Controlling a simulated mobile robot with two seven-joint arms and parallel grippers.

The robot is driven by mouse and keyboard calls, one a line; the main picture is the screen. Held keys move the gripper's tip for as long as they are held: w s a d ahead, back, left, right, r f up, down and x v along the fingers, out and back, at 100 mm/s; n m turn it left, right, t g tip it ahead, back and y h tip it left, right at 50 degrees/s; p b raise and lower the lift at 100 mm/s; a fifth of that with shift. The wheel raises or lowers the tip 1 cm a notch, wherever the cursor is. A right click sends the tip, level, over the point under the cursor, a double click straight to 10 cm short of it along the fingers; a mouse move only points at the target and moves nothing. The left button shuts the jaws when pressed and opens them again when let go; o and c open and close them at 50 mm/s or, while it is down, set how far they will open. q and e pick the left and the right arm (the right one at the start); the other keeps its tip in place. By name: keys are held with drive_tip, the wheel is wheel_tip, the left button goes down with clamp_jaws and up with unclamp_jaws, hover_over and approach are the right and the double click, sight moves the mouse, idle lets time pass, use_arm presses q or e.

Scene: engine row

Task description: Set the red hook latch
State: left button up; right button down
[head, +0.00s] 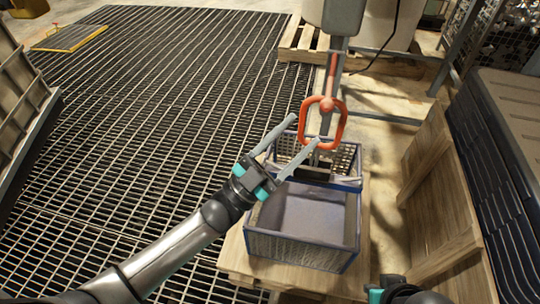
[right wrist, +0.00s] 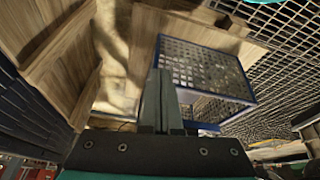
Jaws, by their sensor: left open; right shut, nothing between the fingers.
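The red hook latch shows in the head view as an orange-red closed loop (head: 342,124) below a short red rod. It hangs at the lower end of a grey upright post (head: 344,20), above the far end of a crate. My left gripper (head: 306,128) is open, its two long grey fingers spread and pointing at the loop from the lower left. The lower fingertip overlaps the loop's lower left edge in the picture; I cannot tell if they touch. My right gripper (right wrist: 160,75) is shut and empty in the right wrist view, away from the latch.
A blue-rimmed grey crate (head: 300,258) stands on a wooden pallet (head: 238,262) below my left gripper. A wooden panel (head: 440,195) and stacked dark bins (head: 505,130) line the right side. Open metal grating (head: 130,130) covers the floor at left.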

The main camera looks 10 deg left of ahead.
use_arm(q)
drive_tip(key=v, duration=0.7)
drive_tip(key=shift+f, duration=0.15)
use_arm(e)
drive_tip(key=shift+f, duration=0.7)
